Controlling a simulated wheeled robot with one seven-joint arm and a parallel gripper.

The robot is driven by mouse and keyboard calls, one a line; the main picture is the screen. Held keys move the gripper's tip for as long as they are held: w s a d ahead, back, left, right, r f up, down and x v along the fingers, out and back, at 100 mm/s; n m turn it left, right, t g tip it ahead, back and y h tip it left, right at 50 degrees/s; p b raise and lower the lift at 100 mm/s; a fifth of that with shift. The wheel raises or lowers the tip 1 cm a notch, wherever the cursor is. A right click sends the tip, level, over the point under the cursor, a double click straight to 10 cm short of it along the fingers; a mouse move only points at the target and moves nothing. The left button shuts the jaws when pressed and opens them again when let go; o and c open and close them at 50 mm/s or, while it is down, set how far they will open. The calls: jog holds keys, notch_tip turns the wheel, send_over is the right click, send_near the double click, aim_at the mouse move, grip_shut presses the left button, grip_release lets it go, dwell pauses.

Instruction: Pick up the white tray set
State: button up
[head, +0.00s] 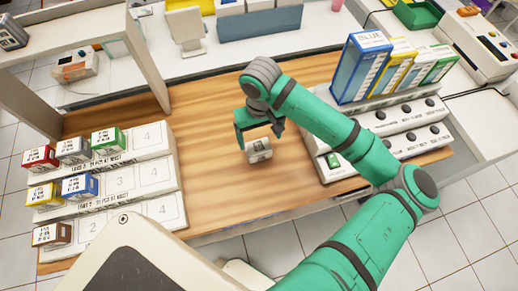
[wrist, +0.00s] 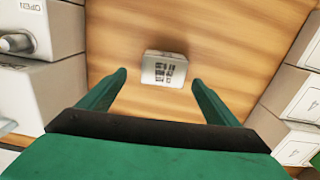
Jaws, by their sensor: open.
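A small white box-like tray set (head: 259,150) with dark printing lies on the wooden table, near the middle in the head view. In the wrist view the white tray set (wrist: 164,69) sits just beyond the fingertips and between their lines, with its printed face toward the camera. My gripper (head: 259,130) is above and beside it in the head view. My gripper (wrist: 158,76) shows two green fingers spread apart with nothing between them. I cannot tell the exact height of the fingers over the table.
A white stepped rack (head: 160,180) with several coloured small boxes stands at left. A white stepped unit with dark knobs (head: 380,122) stands at right, with blue, yellow and green boxes (head: 363,68) behind. The wooden table (head: 215,185) is clear around the tray set.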

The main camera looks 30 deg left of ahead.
aim_at(259, 146)
jog(key=f, duration=0.4)
jog(key=shift+s+f, duration=0.3)
jog(key=shift+s, duration=0.1)
jog(key=shift+w+f, duration=0.1)
jog(key=shift+f, duration=0.3)
jog(key=c, duration=1.3)
